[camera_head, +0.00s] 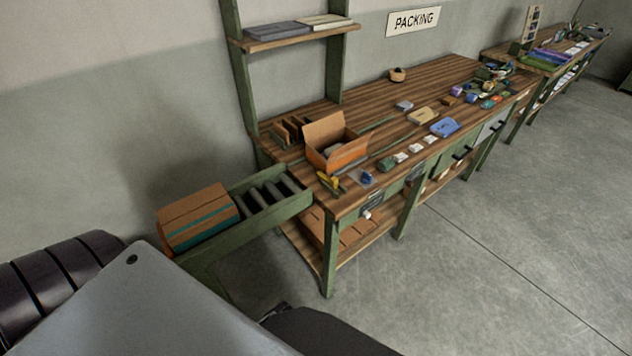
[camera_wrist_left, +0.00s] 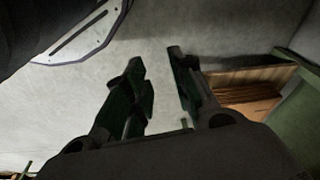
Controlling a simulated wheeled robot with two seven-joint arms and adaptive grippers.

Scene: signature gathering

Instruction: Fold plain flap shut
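An open cardboard box (camera_head: 336,143) stands near the left end of the packing bench (camera_head: 440,78). One brown flap (camera_head: 324,128) stands up at its back, and an orange flap (camera_head: 338,159) shows along its front. Something grey lies inside; its shape is unclear. My left gripper (camera_wrist_left: 160,88) shows in the left wrist view, its two dark fingers apart with nothing between them. It points at bare floor or wall, away from the box. My right gripper is in neither view.
A closed carton with a teal stripe (camera_head: 199,217) sits on the roller conveyor (camera_head: 268,194) left of the bench. A yellow tool (camera_head: 329,182) lies before the box. Small items crowd the bench's right part. Open floor (camera_head: 480,230) lies in front.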

